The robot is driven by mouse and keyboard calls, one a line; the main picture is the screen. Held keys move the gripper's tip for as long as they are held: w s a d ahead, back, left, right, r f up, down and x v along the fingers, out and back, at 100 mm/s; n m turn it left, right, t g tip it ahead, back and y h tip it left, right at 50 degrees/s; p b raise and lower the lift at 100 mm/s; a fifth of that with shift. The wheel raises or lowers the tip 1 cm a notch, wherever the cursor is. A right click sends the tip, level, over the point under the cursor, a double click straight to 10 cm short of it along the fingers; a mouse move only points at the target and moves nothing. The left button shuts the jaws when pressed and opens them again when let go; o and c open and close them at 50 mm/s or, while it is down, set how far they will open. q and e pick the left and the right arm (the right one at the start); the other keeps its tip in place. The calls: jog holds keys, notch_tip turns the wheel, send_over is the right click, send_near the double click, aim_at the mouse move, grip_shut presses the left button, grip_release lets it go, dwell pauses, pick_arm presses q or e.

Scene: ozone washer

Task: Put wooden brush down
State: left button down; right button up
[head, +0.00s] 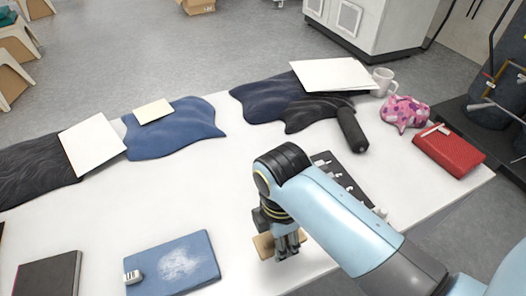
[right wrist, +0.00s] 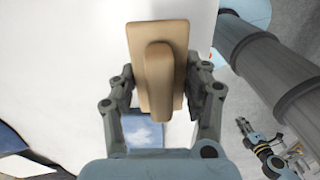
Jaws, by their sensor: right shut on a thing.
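The wooden brush (right wrist: 157,65) is a light tan block with a raised handle bar. It lies between the fingers of my right gripper (right wrist: 160,95), which is shut on it. In the head view my right gripper (head: 283,247) points down over the front part of the white table (head: 110,205), with the brush (head: 265,245) low between its fingers. I cannot tell whether the brush touches the tabletop. My left gripper is not in the head view.
Left of the gripper lies a blue book (head: 172,262) with a white patch and a small tag. A black tray with small items (head: 340,172) lies behind my right arm. A red book (head: 448,150), pink spotted item (head: 404,112) and white mug (head: 383,82) stand at the right.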

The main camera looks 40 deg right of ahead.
jog(key=w+f, duration=0.2)
jog(key=w, duration=0.1)
jog(key=shift+w+a, duration=0.2)
jog(key=shift+w, duration=0.05)
jog(key=shift+w+f, duration=0.2)
jog(key=shift+w, duration=0.05)
jog(key=shift+f, duration=0.25)
notch_tip(320, 180, down, 3)
jog(key=shift+a+r+b, duration=0.1)
jog(key=shift+r+b, duration=0.05)
jog(key=shift+b, duration=0.2)
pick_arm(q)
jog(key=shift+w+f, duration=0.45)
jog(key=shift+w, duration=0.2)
pick_arm(e)
jog(key=shift+f, duration=0.45)
jog(key=o, duration=1.2)
jog(key=shift+f, duration=0.1)
